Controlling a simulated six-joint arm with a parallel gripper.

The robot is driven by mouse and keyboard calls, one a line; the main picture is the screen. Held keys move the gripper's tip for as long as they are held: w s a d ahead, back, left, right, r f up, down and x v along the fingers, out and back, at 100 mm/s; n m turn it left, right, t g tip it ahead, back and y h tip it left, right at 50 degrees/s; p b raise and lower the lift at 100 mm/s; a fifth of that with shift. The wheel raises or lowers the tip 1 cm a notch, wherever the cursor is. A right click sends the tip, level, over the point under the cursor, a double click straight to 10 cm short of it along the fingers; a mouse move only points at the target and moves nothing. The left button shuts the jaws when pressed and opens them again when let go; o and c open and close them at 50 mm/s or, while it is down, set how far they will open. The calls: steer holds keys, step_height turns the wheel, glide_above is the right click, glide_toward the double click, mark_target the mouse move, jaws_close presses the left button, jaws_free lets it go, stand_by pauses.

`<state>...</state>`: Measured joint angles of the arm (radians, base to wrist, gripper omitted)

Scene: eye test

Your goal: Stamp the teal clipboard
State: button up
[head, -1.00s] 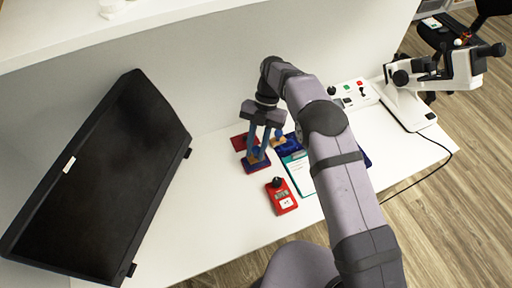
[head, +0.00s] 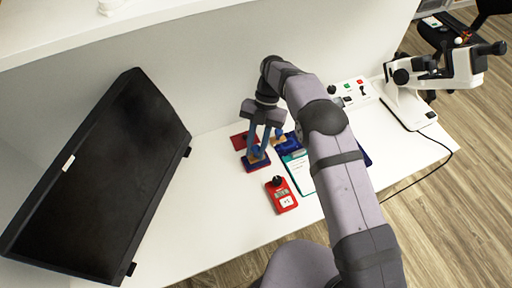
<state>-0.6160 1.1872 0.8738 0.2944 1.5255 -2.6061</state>
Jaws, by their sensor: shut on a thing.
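The teal clipboard (head: 297,168) lies on the white desk with a white sheet on it. My arm covers its right part. My gripper (head: 258,151) points down to the left of the clipboard, shut on a small wooden-coloured stamp (head: 255,156). The stamp is at a dark blue and red pad (head: 257,165); I cannot tell whether it touches the pad. A red pad or box (head: 239,141) lies just behind my gripper. A second wooden-coloured piece (head: 280,142) sits by a blue item (head: 291,143) behind the clipboard.
A red handheld meter (head: 281,195) lies in front of the clipboard. A black monitor (head: 100,180) stands at left. A white control box (head: 352,94) and a white instrument (head: 405,100) with a cable are at right. A blue edge (head: 367,158) shows beyond my arm. The desk's front left is clear.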

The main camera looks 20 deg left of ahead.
mark_target(256, 147)
steer(key=shift+f+b, duration=0.5)
steer(key=shift+f, duration=0.05)
stand_by(1.9)
steer(key=shift+r, duration=0.1)
steer(key=shift+r+p, duration=1.9)
steer(key=shift+r, duration=1.6)
